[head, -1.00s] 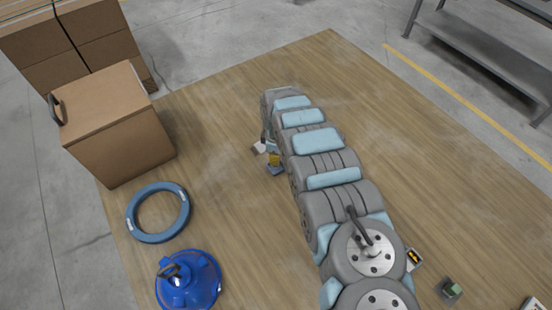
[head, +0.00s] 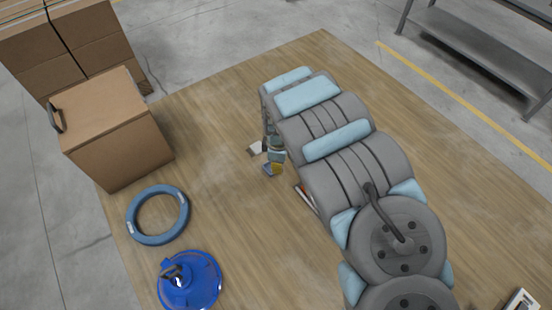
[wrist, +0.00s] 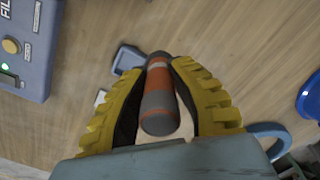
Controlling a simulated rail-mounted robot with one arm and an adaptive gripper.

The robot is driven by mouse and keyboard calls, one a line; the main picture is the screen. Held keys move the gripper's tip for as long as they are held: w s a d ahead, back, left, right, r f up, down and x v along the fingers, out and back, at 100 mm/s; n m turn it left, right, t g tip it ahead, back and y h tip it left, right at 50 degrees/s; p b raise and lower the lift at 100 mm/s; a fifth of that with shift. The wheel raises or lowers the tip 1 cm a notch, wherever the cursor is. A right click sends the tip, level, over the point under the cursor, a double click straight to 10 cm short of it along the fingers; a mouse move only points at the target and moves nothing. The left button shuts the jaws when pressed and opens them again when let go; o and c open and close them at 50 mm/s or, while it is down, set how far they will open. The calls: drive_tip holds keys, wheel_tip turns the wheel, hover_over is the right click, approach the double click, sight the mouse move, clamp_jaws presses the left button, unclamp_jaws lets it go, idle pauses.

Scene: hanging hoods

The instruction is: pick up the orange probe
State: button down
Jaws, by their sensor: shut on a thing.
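The orange probe (wrist: 159,95) is a short cylinder with orange bands and dark grey ends, seen in the wrist view. My gripper (wrist: 158,68) has yellow ribbed fingers, one on each side of the probe, and is shut on it. The probe points away from the palm, over the wooden floor. Whether it touches the floor cannot be told.
A small blue-grey device (wrist: 128,58) lies near the probe. A blue box with a green light (wrist: 25,45) is at left. In the head view a blue ring (head: 133,228), a blue hood (head: 190,282) and a cardboard box (head: 120,140) stand left.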

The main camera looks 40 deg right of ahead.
drive_tip(key=shift+s+r+p, duration=0.65)
drive_tip(key=shift+p, duration=0.15)
drive_tip(key=s+a+r+p, duration=0.2)
drive_tip(key=s+p, duration=0.3)
drive_tip(key=p, duration=0.1)
drive_tip(key=shift+a+p, duration=0.35)
drive_tip(key=shift+a, duration=0.1)
